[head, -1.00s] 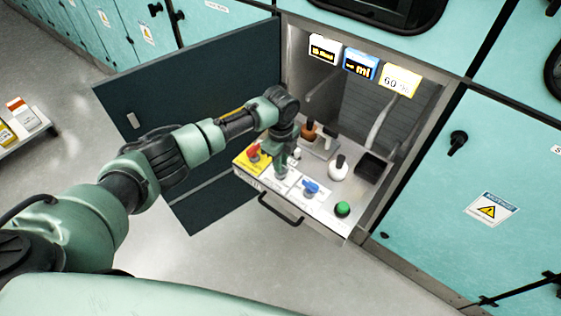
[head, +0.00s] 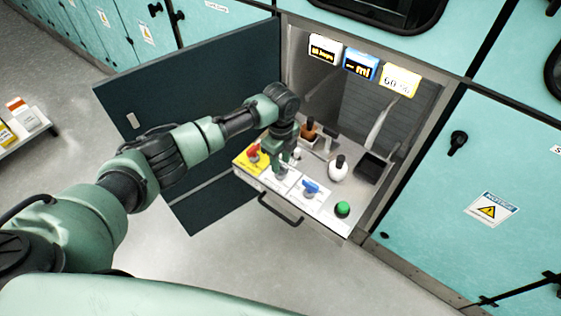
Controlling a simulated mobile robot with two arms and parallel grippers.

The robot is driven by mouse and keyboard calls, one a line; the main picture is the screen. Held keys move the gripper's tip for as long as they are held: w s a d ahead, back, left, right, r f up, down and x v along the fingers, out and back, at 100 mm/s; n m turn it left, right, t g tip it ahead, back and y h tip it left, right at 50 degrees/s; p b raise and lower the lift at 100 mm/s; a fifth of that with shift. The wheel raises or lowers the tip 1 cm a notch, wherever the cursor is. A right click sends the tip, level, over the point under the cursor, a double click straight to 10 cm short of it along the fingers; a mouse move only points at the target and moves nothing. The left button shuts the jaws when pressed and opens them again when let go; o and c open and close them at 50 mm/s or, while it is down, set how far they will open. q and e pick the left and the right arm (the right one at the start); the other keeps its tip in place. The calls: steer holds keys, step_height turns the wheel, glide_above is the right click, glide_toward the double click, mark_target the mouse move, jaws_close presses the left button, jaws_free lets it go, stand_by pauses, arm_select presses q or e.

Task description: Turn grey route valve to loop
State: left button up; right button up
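My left gripper (head: 281,168) points down at the white panel section between the red and blue valves, low over or at the panel. It hides the grey route valve, so I cannot see the valve's handle or which way it points. I cannot tell whether the fingers are open or shut on it. A red valve (head: 253,152) on a yellow plate is left of the gripper. A blue valve (head: 311,187) is to its right. My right gripper is not in view.
A green button (head: 343,209) is at the panel's right end. Behind are a white bottle (head: 337,170), a brown bottle (head: 309,131) and a black tray (head: 372,168). Small displays (head: 360,66) hang above. An open dark door (head: 190,90) stands left of the cabinet, behind my arm.

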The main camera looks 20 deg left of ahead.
arm_select(q)
step_height(320, 180, up, 7)
stand_by(0.3)
stand_by(0.5)
